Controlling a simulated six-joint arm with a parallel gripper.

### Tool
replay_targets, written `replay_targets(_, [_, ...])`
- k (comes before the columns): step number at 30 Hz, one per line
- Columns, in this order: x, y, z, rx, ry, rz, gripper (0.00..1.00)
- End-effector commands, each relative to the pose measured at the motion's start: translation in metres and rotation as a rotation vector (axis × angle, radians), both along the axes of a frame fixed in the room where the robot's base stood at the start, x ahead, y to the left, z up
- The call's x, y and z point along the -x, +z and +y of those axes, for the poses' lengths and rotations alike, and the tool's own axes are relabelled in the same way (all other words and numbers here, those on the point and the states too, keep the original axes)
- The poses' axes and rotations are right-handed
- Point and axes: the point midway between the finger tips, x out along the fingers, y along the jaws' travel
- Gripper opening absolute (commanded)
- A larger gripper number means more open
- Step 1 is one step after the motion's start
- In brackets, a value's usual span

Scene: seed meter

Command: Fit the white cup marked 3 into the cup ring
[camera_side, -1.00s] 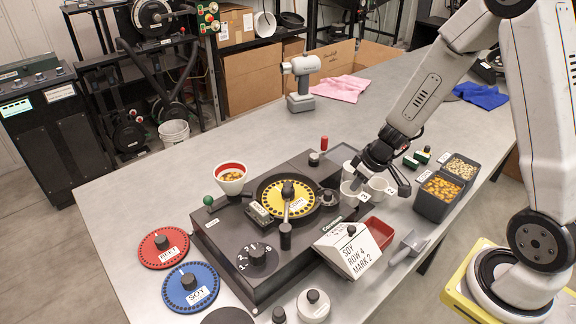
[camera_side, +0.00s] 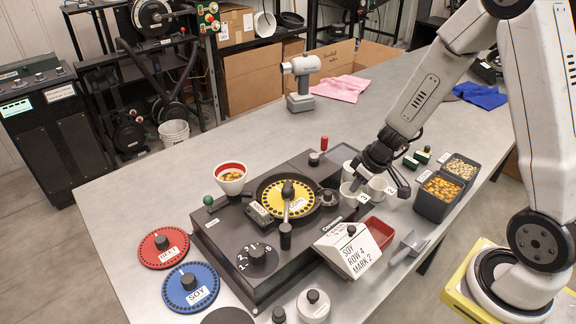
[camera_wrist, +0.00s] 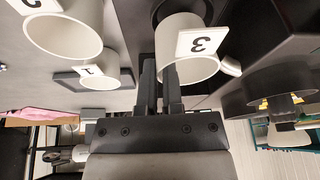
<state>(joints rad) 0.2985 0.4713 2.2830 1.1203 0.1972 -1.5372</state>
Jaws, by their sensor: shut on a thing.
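The white cup marked 3 (camera_wrist: 182,38) shows large in the wrist view, with its open rim towards me. My gripper (camera_wrist: 158,72) is shut on its wall, one finger appearing inside the rim and the other outside. A dark round part (camera_wrist: 160,8) shows behind the cup's far end. I cannot tell whether this is the cup ring or whether the cup touches it. In the side view my gripper (camera_side: 359,184) is beside the black seed meter (camera_side: 225,245), with a white cup (camera_side: 349,194) at its fingertips.
White cups marked 2 (camera_wrist: 62,32) and 1 (camera_wrist: 98,74) stand close by. A red tray (camera_side: 376,233), a white sign block (camera_side: 345,252) and seed bins (camera_side: 436,200) are near. The table behind the meter is mostly clear.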

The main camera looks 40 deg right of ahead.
Motion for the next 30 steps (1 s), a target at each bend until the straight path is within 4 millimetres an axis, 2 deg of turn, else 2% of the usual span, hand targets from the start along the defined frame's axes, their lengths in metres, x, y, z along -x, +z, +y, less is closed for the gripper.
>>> replay_targets(30, [0.000,-0.010,0.000,0.000,0.002,0.000,0.00])
